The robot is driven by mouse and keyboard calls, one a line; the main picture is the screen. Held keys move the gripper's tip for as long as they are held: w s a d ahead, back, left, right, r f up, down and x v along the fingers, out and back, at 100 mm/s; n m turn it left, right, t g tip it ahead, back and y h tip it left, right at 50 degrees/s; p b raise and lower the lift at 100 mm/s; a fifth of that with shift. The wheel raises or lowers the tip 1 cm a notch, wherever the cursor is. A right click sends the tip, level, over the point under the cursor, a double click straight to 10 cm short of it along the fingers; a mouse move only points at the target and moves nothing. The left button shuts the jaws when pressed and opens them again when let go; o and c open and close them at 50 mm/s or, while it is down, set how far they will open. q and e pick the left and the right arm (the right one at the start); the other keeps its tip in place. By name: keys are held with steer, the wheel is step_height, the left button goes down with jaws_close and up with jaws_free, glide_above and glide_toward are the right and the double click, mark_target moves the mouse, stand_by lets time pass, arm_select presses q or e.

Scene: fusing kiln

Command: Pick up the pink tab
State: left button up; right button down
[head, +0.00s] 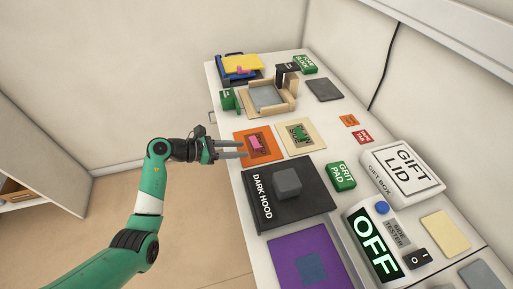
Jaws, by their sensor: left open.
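A pink piece (257,142) lies on an orange card (265,156) near the left edge of the table. It looks like the pink tab, but its small print is unreadable. Another small pink piece (243,70) shows on a yellow sheet at the far end. My left gripper (243,149) comes in from the left with its fingers apart and empty. Its fingertips overlap the left part of the orange card in the picture; their height above it is hard to tell. My right gripper is out of view.
A cream card (301,137) with a green piece lies right of the orange card. The black Dark Hood (300,213) with a grey block is nearer. A wooden frame (284,104) stands beyond.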

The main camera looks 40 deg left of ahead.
mark_target(255, 148)
arm_select(q)
steer(key=b+x, duration=0.2)
steer(key=x, duration=0.3)
steer(key=shift+a+b, duration=0.1)
steer(key=shift+b, duration=0.3)
steer(key=shift+w, duration=0.2)
jaws_close()
